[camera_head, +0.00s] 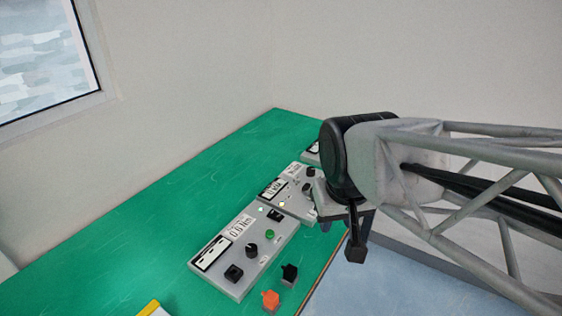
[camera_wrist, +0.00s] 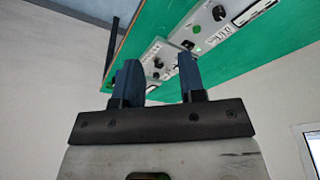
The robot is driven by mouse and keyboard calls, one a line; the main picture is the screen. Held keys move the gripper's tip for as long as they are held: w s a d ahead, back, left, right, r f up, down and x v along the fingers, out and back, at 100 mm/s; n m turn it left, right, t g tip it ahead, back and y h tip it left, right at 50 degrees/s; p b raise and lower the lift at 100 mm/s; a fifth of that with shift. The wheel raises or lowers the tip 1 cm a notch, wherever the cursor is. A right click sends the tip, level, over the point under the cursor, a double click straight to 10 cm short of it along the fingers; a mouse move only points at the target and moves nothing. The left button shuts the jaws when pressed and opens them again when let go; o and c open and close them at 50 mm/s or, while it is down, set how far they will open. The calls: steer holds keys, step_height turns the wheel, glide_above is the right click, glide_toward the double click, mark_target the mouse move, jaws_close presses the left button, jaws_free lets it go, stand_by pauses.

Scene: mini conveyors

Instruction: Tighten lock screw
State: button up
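A grey control panel (camera_head: 243,262) with a "0.0 Nm" label lies on the green table. It carries dark knobs, one of them a round black knob (camera_head: 252,250), and a green button (camera_head: 269,234). I cannot tell which part is the lock screw. A second panel (camera_head: 290,207) with a numeric label lies behind it, partly hidden by my gripper. My gripper (camera_wrist: 158,66) is open, with its two blue fingers apart and nothing between them. In the head view it hangs at the right, near the second panel and the table's right edge. Panels show beyond the fingers in the wrist view.
An orange piece (camera_head: 270,299) and a black piece (camera_head: 289,274) stand by the near panel's right side. A yellow-edged object (camera_head: 150,308) is cut off at the bottom. A third panel (camera_head: 311,153) is mostly hidden behind my arm. The green table (camera_head: 150,250) is clear at left.

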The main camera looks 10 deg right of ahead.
steer(key=w+d+m, duration=0.1)
steer(key=w, duration=1.1)
steer(key=m+t+h, duration=0.1)
steer(key=m+t, duration=0.1)
glide_toward(297, 179)
steer(key=shift+w+f, duration=0.6)
steer(key=shift+f, duration=0.1)
steer(key=shift+f+g, duration=0.1)
steer(key=shift+g, duration=0.2)
steer(key=shift+x, duration=3.8)
steer(key=shift+m, duration=0.3)
steer(key=c, duration=0.6)
